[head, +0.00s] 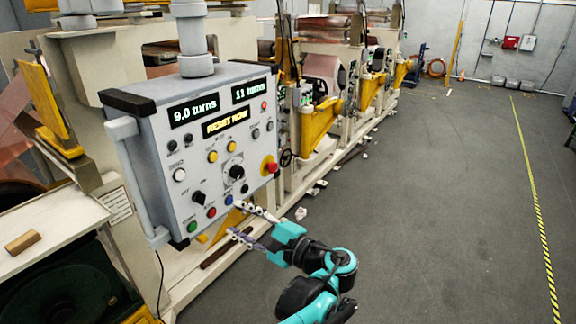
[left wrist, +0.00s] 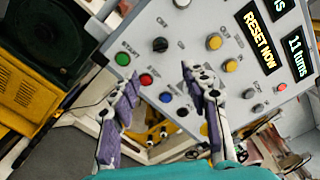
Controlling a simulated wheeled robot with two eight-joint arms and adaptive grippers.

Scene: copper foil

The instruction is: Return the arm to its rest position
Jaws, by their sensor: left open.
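My left gripper (head: 235,218) is open and empty, in front of the lower right part of the grey control panel (head: 150,155) in the head view. My teal and black left arm reaches it from the bottom. In the left wrist view the two purple and white fingers (left wrist: 161,75) stand apart, with the panel's lower buttons behind them. A blue button (left wrist: 165,97) shows between the fingers, and the green button (left wrist: 123,59) and red button (left wrist: 146,79) are left of it. Whether a finger touches the panel cannot be told. My right gripper is not in view.
The panel's displays (head: 225,122) read "9.0 turns", "11 turns" and "RESET NOW". A red emergency knob (head: 270,167) sticks out at its right edge. Machines with yellow parts (head: 328,125) run along the left. The grey floor (head: 440,220) on the right is clear, with a yellow line (head: 535,200).

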